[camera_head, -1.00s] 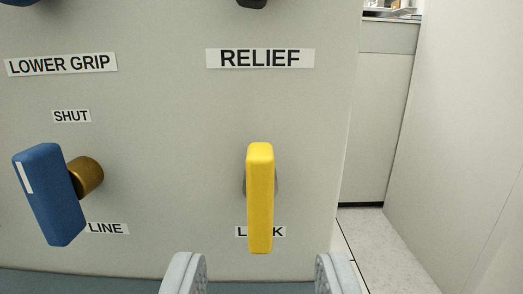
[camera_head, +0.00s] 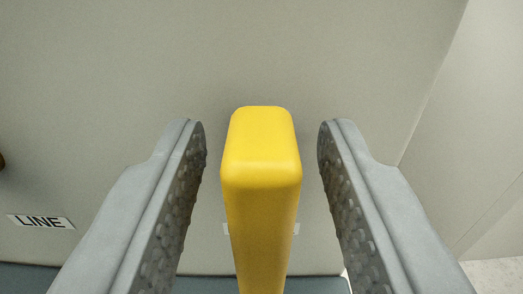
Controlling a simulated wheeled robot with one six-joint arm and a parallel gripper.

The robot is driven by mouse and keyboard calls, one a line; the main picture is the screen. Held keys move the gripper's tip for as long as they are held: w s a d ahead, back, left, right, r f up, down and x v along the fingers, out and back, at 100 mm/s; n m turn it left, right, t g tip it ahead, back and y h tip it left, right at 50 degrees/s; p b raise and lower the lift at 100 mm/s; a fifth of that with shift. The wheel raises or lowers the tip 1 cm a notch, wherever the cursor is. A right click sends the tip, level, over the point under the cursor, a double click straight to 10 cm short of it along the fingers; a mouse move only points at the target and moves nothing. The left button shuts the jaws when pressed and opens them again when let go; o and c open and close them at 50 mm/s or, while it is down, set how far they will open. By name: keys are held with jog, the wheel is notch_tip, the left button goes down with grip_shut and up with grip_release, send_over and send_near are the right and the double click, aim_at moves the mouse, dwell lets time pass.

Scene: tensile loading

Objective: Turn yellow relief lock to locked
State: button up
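The yellow relief lock handle (camera_head: 261,190) stands out from the grey panel in the middle of the picture, its long side upright. My gripper (camera_head: 261,145) is open, with one grey finger to the left of the handle and one to the right. A gap shows between the handle and each finger, so neither touches it. The handle covers most of the white label (camera_head: 296,229) behind it and hides its own pivot.
The grey panel (camera_head: 120,70) fills most of the background. A LINE label (camera_head: 40,221) is at the lower left. A pale wall (camera_head: 480,130) stands to the right, with light floor at the lower right corner.

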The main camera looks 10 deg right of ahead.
grip_shut()
jog(key=shift+a+n, duration=0.1)
jog(key=shift+n, duration=0.4)
jog(key=n, duration=0.3)
jog(key=shift+w+a+f+n, duration=0.1)
jog(key=shift+a+n, duration=0.2)
jog(key=shift+n, duration=0.1)
jog(key=n, duration=0.4)
jog(key=f+n, duration=0.1)
jog(key=n, duration=0.3)
jog(key=a+f+n, duration=0.1)
jog(key=n, duration=0.4)
jog(key=shift+w+a, duration=0.1)
